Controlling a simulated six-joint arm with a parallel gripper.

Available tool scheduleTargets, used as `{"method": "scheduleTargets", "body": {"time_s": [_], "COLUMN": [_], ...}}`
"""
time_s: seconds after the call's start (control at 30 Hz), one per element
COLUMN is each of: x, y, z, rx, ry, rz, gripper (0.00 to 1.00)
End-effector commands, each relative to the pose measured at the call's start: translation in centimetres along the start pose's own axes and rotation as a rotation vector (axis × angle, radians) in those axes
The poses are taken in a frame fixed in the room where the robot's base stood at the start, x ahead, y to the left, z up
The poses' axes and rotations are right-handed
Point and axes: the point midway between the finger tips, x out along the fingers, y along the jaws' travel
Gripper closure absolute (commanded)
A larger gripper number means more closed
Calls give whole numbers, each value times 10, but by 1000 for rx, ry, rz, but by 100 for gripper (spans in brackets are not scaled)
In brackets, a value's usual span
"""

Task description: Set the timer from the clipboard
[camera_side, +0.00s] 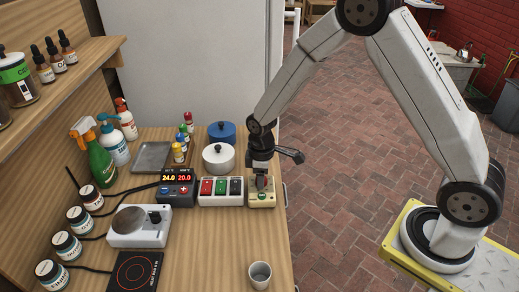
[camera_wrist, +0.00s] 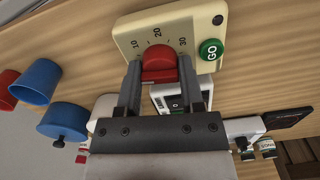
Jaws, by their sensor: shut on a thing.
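The timer (camera_side: 254,203) is a small cream box near the right edge of the wooden bench in the side view. In the wrist view the timer (camera_wrist: 131,26) shows a red dial knob (camera_wrist: 158,60), printed marks 10, 20 and 30 around it, and a green GO button (camera_wrist: 210,50). My gripper (camera_wrist: 159,78) is shut on the red knob, one finger on each side. In the side view my gripper (camera_side: 260,183) stands over the timer and hides the knob. I cannot tell which mark the knob points to. I cannot make out a clipboard in either view.
A switch box (camera_side: 221,201) stands just left of the timer, with a two-number display unit (camera_side: 178,199) beyond it. Pots (camera_side: 218,167) stand behind. The bench between cup and timer is clear.

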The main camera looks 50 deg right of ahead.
Motion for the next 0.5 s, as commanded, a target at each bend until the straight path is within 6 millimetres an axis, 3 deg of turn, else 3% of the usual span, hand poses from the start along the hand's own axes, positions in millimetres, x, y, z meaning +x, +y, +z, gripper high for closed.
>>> {"method": "scheduleTargets", "body": {"time_s": [0.5], "x": [0], "y": [0], "z": [0], "rx": [424], "ry": [-1], "rz": [0], "gripper": [100]}}
